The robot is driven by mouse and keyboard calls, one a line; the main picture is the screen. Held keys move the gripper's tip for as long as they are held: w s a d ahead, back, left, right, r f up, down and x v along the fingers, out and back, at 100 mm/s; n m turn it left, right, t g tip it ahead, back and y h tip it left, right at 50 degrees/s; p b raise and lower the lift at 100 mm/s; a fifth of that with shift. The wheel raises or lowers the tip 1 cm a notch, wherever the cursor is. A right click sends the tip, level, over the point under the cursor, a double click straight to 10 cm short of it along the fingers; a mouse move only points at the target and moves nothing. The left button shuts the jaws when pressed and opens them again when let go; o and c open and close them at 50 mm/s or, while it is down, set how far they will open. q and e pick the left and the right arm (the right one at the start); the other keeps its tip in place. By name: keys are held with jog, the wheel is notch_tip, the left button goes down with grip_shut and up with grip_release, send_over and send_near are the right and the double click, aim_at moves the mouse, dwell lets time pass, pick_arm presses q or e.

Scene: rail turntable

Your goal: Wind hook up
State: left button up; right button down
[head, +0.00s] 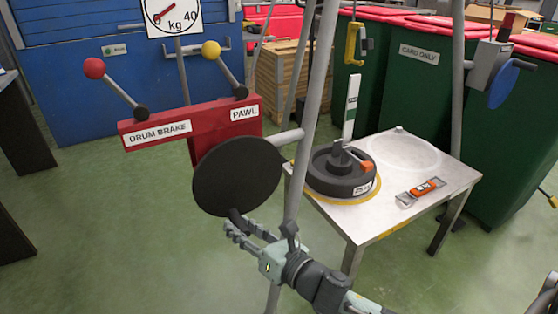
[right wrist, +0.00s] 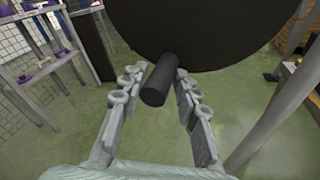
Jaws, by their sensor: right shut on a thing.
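A large black disc (head: 237,176) with a crank handle (head: 238,217) on its lower rim is mounted on a grey frame. My right gripper (head: 243,229) is shut on this handle. In the right wrist view, the dark handle (right wrist: 158,83) sits between the two fingers, below the disc (right wrist: 215,30). A yellow hook (head: 351,45) hangs at the upper middle, above and behind the table. A red block carries the DRUM BRAKE lever (head: 115,84) with a red knob and the PAWL lever (head: 226,68) with a yellow knob. My left gripper is not in view.
A metal table (head: 440,177) holds a round black weight (head: 332,178) and an orange-and-grey tool (head: 421,192). A white upright scale (head: 350,108) stands by the weight. A grey frame leg (head: 312,115) runs beside the disc.

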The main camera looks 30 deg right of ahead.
jog(key=shift+s+a, duration=0.1)
jog(key=shift+a, duration=0.1)
jog(key=shift+a+r+m+t+b, duration=0.3)
jog(key=shift+a+m+b, duration=0.25)
jog(key=shift+m, duration=0.15)
jog(key=shift+a+r+m+y+b, duration=0.5)
jog(key=shift+a+m, duration=0.2)
jog(key=shift+m, duration=0.2)
